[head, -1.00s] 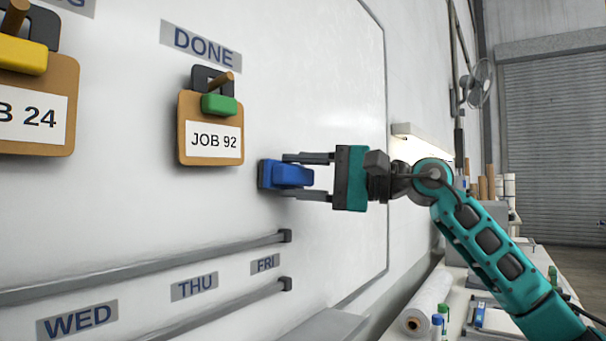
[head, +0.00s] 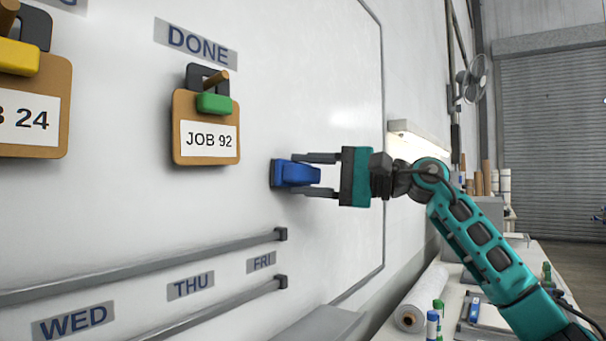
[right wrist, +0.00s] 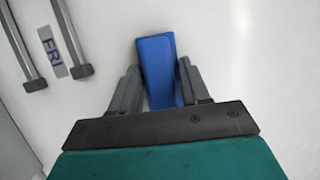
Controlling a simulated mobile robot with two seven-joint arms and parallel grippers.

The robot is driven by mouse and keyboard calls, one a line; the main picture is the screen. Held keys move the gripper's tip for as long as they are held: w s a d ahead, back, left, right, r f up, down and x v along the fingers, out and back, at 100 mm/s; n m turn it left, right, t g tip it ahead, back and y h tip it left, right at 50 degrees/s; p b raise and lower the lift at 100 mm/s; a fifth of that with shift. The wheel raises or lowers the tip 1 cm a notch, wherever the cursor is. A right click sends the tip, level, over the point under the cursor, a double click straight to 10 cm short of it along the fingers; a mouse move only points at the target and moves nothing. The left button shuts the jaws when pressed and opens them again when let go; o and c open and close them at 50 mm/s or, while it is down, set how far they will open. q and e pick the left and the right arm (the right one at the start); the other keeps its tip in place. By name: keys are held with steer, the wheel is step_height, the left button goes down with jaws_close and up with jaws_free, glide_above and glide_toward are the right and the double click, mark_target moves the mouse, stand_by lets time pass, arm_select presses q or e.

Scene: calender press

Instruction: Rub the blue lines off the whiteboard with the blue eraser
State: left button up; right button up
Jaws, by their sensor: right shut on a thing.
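The blue eraser (head: 296,174) is held between the fingers of my right gripper (head: 318,174), which is shut on it. Its face is at the whiteboard (head: 330,75), right of the JOB 92 board and above the FRI label; I cannot tell for sure whether it touches. In the right wrist view the eraser (right wrist: 160,68) stands out between both fingers (right wrist: 160,92). No blue lines show on the visible part of the whiteboard; the patch behind the eraser is hidden. My left gripper is not in view.
The JOB 92 clipboard (head: 206,138) hangs left of the eraser under the DONE label. Two grey rails (head: 150,268) run along the lower board. A bench at lower right carries a paper roll (head: 420,300) and markers (head: 434,322). The board right of the eraser is clear.

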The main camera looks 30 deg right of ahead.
mark_target(295, 177)
steer(key=shift+s+a, duration=0.3)
steer(key=shift+a, duration=0.65)
steer(key=shift+s+a, duration=0.3)
steer(key=shift+a, duration=0.65)
steer(key=shift+b, duration=0.3)
steer(key=shift+s+d+f+b, duration=0.1)
steer(key=shift+s+f+b, duration=0.1)
steer(key=shift+s+b, duration=0.35)
steer(key=shift+s+d+r+b, duration=0.1)
steer(key=shift+s+d+b, duration=0.25)
steer(key=shift+s, duration=0.35)
steer(key=shift+s+d+r+b, duration=0.1)
steer(key=shift+s+d+b, duration=0.25)
steer(key=shift+s, duration=0.4)
steer(key=shift+s+d+b, duration=0.25)
steer(key=shift+s+b, duration=0.2)
steer(key=shift+s, duration=0.25)
steer(key=shift+s+d+b, duration=0.3)
steer(key=shift+s+b, duration=0.15)
steer(key=shift+s, duration=0.25)
steer(key=shift+s+d+b, duration=0.3)
steer(key=shift+s+b, duration=0.1)
steer(key=shift+s, duration=0.3)
